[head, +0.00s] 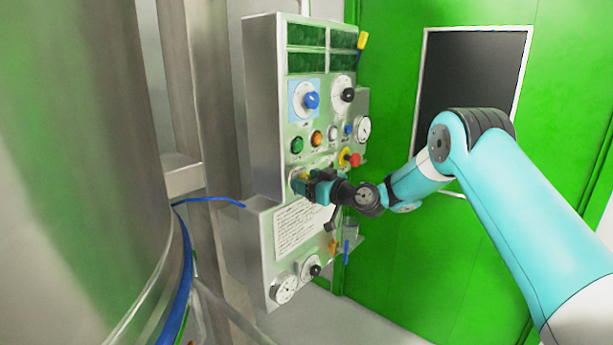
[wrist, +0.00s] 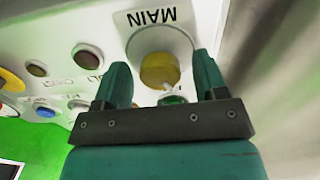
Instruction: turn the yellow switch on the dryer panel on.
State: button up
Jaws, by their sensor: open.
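The dryer panel (head: 276,130) is a grey metal box on the wall, left of centre in the head view. The yellow switch (wrist: 160,72) is a round knob under a label reading MAIN in the wrist view, where the picture is upside down. A bit of its yellow shows in the head view (head: 304,176), mostly hidden by my gripper. My gripper (head: 312,186) is at the panel, and its dark green jaws are open. In the wrist view, the fingers (wrist: 162,82) stand on either side of the yellow switch. I cannot tell whether they touch it.
Blue (head: 312,100) and black (head: 347,95) knobs sit higher on the panel. A green button (head: 297,145), an orange button (head: 317,138) and a red emergency stop (head: 354,159) are just above my gripper. A large steel vessel (head: 80,180) stands at left; a green wall (head: 400,260) is behind.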

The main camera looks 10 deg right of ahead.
jog(key=shift+w+a, duration=0.15)
jog(key=shift+w, duration=0.05)
jog(key=c, duration=0.9)
jog(key=shift+c, duration=0.2)
